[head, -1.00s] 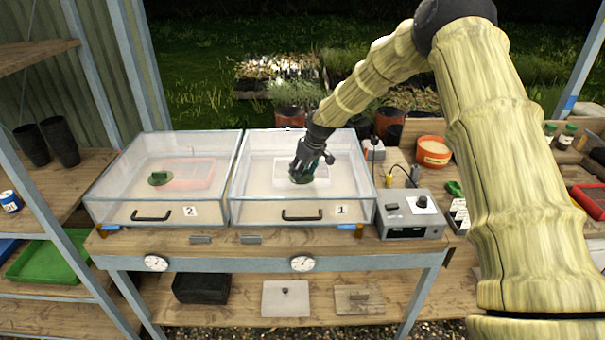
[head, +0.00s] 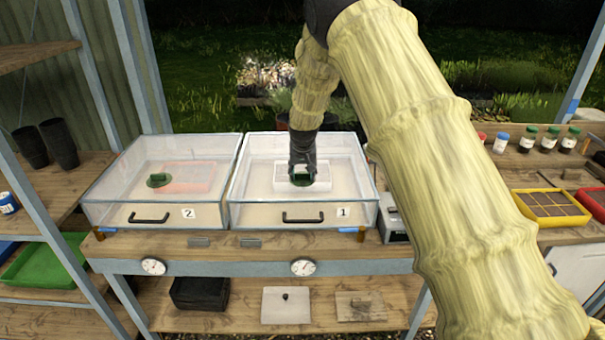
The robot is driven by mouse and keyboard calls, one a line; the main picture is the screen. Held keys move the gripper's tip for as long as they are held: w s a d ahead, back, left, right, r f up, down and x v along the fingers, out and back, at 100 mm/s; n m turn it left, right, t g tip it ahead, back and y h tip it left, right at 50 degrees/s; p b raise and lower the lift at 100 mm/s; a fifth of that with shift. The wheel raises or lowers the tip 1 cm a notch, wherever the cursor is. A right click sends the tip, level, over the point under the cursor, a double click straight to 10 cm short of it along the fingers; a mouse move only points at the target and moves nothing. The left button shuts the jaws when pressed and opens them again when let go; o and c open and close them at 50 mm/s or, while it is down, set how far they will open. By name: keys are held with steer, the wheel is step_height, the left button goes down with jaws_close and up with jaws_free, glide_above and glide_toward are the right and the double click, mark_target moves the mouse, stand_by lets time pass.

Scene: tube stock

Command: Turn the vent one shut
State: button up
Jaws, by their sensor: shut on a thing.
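Two clear-lidded propagator boxes stand side by side on the bench. The right box (head: 267,205) carries label 1, and the left box (head: 117,212) carries label 2. On the lid of box 1 sits a green vent knob (head: 302,180), above a white tray (head: 268,178) seen through the lid. My gripper (head: 302,168) comes down from behind over this vent and is shut on it; the fingers partly hide it. The other green vent (head: 159,180) sits on the lid of box 2, free of the gripper. How far vent one is turned I cannot tell.
My arm hides much of the bench right of box 1, including part of a grey control box (head: 392,226). Small bottles (head: 527,139) and a yellow seed tray (head: 551,205) stand at the right. Two round dials (head: 303,267) sit on the bench's front edge.

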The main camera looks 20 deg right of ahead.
stand_by(0.4)
steer(key=o, duration=1)
steer(key=shift+r, duration=0.1)
steer(key=v, duration=1.1)
steer(key=shift+s+a+r, duration=0.1)
steer(key=shift+r, duration=0.25)
